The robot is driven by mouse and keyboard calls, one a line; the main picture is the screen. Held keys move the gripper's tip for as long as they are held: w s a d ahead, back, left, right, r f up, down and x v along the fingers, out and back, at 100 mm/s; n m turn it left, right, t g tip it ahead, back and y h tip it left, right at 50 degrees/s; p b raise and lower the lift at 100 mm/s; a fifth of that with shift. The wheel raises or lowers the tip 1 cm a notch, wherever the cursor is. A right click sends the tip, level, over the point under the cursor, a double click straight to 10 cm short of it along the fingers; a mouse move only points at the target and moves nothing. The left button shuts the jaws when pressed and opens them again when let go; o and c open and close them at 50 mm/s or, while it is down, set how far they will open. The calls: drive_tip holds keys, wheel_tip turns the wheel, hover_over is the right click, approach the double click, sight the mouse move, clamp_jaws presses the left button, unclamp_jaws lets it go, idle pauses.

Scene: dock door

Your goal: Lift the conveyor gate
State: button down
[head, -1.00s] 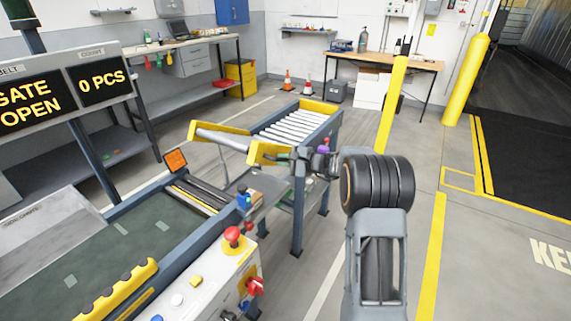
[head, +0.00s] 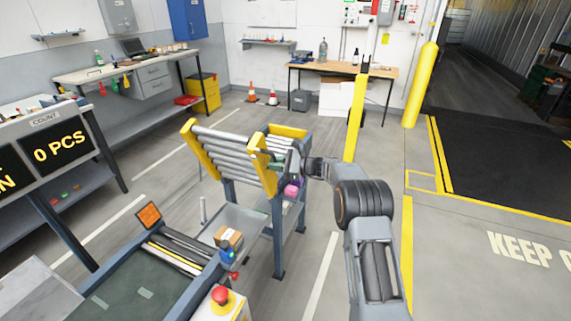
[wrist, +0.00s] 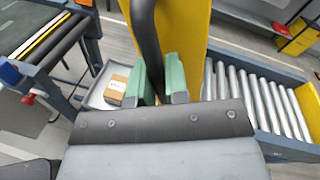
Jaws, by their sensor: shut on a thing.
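The conveyor gate, a section of grey rollers between two yellow side plates, stands tilted steeply up in the head view (head: 228,152). In the wrist view one yellow side plate (wrist: 185,35) fills the upper middle. My gripper (head: 280,163) is at the gate's right side plate. Its green finger pads show in the wrist view (wrist: 160,82), one on each side of a dark curved handle (wrist: 147,35), and it is shut on that handle. The lower part of the grip is hidden behind the gripper body.
A fixed roller section (wrist: 250,98) lies beyond the gate. The belt conveyor (head: 125,285) is at lower left, with a small carton (head: 228,237) on a grey tray between them. A red stop button (head: 220,296) is in front. A yellow post (head: 355,118) stands behind my arm.

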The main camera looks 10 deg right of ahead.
drive_tip(key=shift+w+d, duration=0.1)
drive_tip(key=shift+w, duration=0.05)
idle(0.3)
drive_tip(key=c, duration=1.1)
unclamp_jaws()
drive_tip(key=shift+c, duration=0.2)
drive_tip(key=shift+d, duration=0.1)
drive_tip(key=b+v, duration=0.1)
drive_tip(key=v, duration=1.2)
drive_tip(key=shift+d, duration=0.35)
